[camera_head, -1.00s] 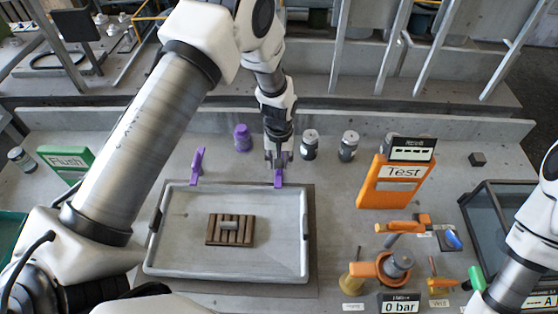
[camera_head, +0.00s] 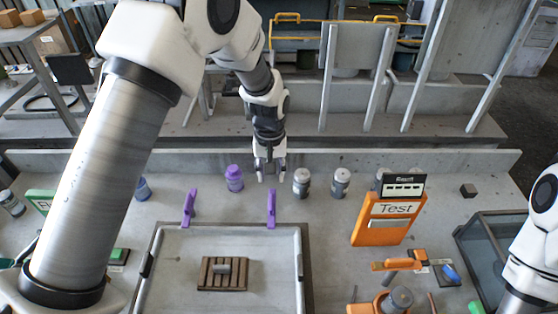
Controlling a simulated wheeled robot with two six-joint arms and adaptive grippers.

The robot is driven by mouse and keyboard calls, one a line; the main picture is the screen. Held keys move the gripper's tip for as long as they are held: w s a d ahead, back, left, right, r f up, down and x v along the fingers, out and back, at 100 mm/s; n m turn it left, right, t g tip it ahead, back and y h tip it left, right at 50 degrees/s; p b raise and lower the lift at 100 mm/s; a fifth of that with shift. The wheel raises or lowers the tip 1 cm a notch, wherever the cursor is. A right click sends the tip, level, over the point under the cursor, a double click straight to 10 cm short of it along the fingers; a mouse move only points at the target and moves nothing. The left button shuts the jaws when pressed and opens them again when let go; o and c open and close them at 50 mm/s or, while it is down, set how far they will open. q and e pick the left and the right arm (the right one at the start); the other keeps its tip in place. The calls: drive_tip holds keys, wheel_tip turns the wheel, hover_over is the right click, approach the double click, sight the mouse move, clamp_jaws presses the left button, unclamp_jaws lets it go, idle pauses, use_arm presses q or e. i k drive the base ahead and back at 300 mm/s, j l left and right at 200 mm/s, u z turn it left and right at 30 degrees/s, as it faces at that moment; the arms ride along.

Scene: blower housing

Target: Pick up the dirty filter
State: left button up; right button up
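A brown slatted block (camera_head: 236,280) with a grey handle lies in a grey tray (camera_head: 182,236); it may be the dirty filter, but nothing marks it as such. Two purple clips, a left one (camera_head: 188,208) and a right one (camera_head: 271,207), stand upright at the tray's far edge. My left gripper (camera_head: 270,175) is beyond the right clip, apart from it in the picture. Its fingers are apart with nothing seen between them. My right arm shows at the right edge, but its gripper is out of frame.
A purple canister (camera_head: 234,178) stands left of my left gripper, and grey canisters (camera_head: 302,182) (camera_head: 340,183) stand to its right. An orange Test panel (camera_head: 385,222) is farther right, near orange valve parts (camera_head: 393,265). A low wall (camera_head: 430,163) runs behind.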

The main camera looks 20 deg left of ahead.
sight(217, 273)
drive_tip(key=k, duration=1)
